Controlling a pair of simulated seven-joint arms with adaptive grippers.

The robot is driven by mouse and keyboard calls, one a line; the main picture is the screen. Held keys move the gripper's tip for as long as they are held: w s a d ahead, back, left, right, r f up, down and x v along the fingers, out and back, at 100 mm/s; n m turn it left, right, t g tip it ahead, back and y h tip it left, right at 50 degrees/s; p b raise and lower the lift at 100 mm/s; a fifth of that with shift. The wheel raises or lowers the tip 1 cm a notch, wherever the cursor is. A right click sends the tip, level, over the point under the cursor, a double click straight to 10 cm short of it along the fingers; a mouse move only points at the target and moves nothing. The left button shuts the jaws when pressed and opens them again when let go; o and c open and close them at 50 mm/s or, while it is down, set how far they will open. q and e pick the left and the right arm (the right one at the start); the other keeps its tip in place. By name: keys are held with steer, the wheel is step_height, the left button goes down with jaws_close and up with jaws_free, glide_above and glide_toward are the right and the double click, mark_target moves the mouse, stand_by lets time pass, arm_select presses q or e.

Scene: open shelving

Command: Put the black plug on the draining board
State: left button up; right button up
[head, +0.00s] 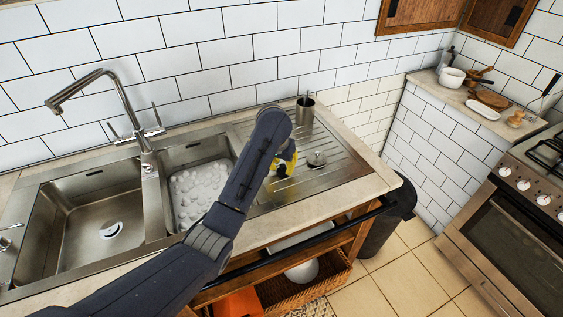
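My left arm reaches from the bottom left across the right basin to the draining board (345,168). My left gripper (283,168) is mostly hidden behind its own wrist, low over the board's left part. Yellow and black parts show there, too small to tell whether its fingers are open or hold something. Just to its right, a small round dark-and-grey piece (317,159) lies on the board, apart from the gripper; I cannot tell if it is the black plug. My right gripper is not in view.
A metal cup (305,109) stands at the board's back edge. The board's right part is clear. A stove (520,215) stands far right.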

mark_target(281, 174)
arm_select(q)
steer(key=v, duration=0.6)
steer(key=shift+d+r, duration=0.1)
steer(key=shift+s+r, duration=0.2)
steer(key=shift+r, duration=0.3)
